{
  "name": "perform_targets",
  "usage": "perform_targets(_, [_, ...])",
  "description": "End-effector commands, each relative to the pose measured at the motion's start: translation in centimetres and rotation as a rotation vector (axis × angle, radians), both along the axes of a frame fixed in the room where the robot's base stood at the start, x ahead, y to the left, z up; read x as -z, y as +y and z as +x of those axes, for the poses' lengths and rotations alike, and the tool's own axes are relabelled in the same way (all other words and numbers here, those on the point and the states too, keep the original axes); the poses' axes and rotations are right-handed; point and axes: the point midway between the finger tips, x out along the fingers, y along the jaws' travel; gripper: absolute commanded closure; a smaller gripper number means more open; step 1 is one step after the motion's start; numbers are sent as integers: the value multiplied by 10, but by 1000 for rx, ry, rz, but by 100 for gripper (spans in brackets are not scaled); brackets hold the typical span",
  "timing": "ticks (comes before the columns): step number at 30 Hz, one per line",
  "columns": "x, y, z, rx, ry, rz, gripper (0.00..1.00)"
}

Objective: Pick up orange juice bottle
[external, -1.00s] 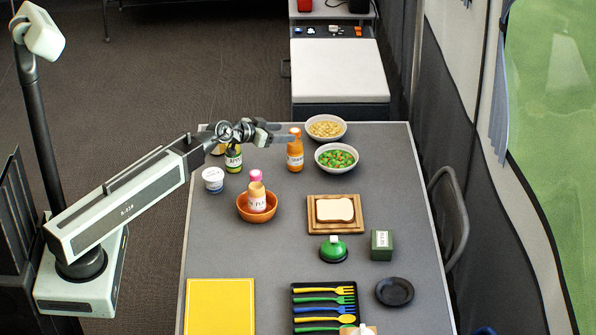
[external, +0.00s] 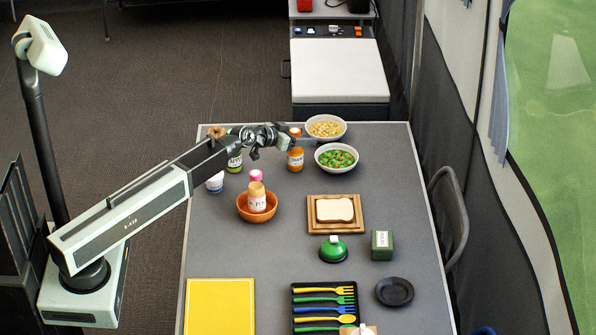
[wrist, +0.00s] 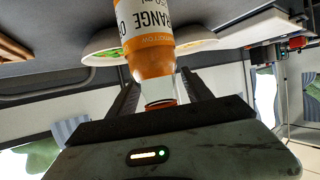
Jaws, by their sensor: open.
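The orange juice bottle (external: 295,158) stands upright on the grey table, toward its far end. My gripper (wrist: 160,85) is open, with one finger on each side of the bottle's upper part. I cannot tell whether either finger touches it.
A bowl of green and red pieces (external: 337,167) and a bowl of pale pieces (external: 326,137) stand just right of the bottle. A green-labelled jar (external: 235,163) is to its left. An orange bowl (external: 270,212) holding bottles is nearer. The table between is clear.

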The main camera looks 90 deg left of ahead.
Motion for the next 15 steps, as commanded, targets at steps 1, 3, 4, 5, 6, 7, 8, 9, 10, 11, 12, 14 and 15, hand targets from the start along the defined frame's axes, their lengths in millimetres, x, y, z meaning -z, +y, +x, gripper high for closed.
perform_targets(1, [-1,-1,0,0,0,0,42])
perform_targets(3, [-1,-1,-1,0,0,0,42])
perform_targets(4, [-1,-1,-1,0,0,0,44])
perform_targets(5, [-1,-1,-1,0,0,0,53])
perform_targets(6, [-1,-1,-1,0,0,0,64])
perform_targets(7, [-1,-1,-1,0,0,0,72])
perform_targets(8, [-1,-1,-1,0,0,0,81])
perform_targets(9, [-1,-1,-1,0,0,0,92])
perform_targets(10, [-1,-1,-1,0,0,0,100])
perform_targets(11, [-1,-1,-1,0,0,0,100])
perform_targets(12, [-1,-1,-1,0,0,0,100])
perform_targets(14, [-1,-1,-1,0,-1,1,100])
perform_targets(15, [-1,-1,-1,0,-1,1,100])
